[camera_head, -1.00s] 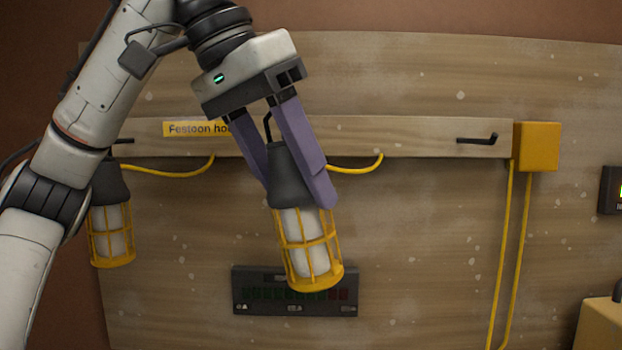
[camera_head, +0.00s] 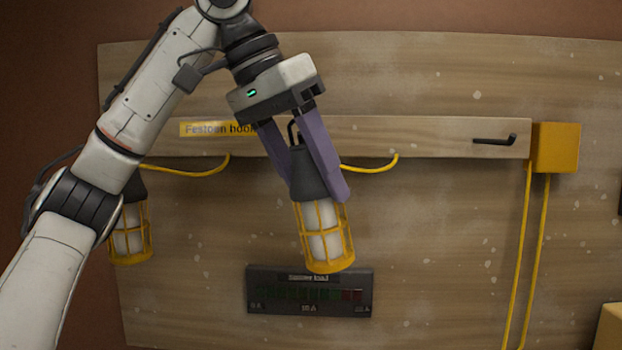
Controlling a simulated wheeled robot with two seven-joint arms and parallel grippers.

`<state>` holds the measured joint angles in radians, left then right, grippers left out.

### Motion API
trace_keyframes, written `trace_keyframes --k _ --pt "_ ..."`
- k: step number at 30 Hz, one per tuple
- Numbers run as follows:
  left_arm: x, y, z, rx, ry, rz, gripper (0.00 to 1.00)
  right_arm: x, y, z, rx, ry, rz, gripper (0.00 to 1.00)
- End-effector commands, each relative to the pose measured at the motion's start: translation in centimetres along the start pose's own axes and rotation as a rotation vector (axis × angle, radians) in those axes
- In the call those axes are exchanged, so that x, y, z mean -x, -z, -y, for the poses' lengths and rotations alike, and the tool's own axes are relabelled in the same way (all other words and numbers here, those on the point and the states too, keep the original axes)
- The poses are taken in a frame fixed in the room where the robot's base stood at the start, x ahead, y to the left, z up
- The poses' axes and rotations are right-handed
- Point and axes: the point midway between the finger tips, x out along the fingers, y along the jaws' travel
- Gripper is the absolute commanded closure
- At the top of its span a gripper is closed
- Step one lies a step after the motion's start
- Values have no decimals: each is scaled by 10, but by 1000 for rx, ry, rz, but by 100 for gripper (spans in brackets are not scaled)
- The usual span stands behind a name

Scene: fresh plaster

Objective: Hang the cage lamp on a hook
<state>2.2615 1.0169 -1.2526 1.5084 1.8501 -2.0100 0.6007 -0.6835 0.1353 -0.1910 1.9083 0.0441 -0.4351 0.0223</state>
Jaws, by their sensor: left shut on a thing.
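My left gripper (camera_head: 309,170) is shut on a cage lamp (camera_head: 323,230) with a dark grey neck, white bulb and yellow cage. Its purple fingers hold the neck, and the lamp hangs slightly tilted. A dark wire loop tops the lamp between the fingers. Behind is a wooden rail (camera_head: 430,132) labelled "Festoon hook", the label partly hidden by the gripper. A bare black hook (camera_head: 495,140) sticks out near the rail's right end. A second cage lamp (camera_head: 130,235) is at the left, its top hidden by my arm. My right gripper is not in view.
A yellow box (camera_head: 556,148) with yellow cables (camera_head: 533,255) running down is at the rail's right end. Yellow cable loops (camera_head: 372,167) hang below the rail. A dark meter panel (camera_head: 309,291) is low on the wooden board (camera_head: 430,260). A yellowish box (camera_head: 611,328) is at lower right.

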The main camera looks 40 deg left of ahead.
Motion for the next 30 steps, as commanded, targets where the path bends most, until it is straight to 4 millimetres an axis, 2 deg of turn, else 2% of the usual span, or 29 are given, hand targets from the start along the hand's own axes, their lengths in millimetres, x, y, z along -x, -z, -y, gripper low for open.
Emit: trace_keyframes --k 16,30 --pt "-9 22 23 -1 -2 -1 78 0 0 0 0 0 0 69" --pt "-24 24 34 -1 -1 -1 78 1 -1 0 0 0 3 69"
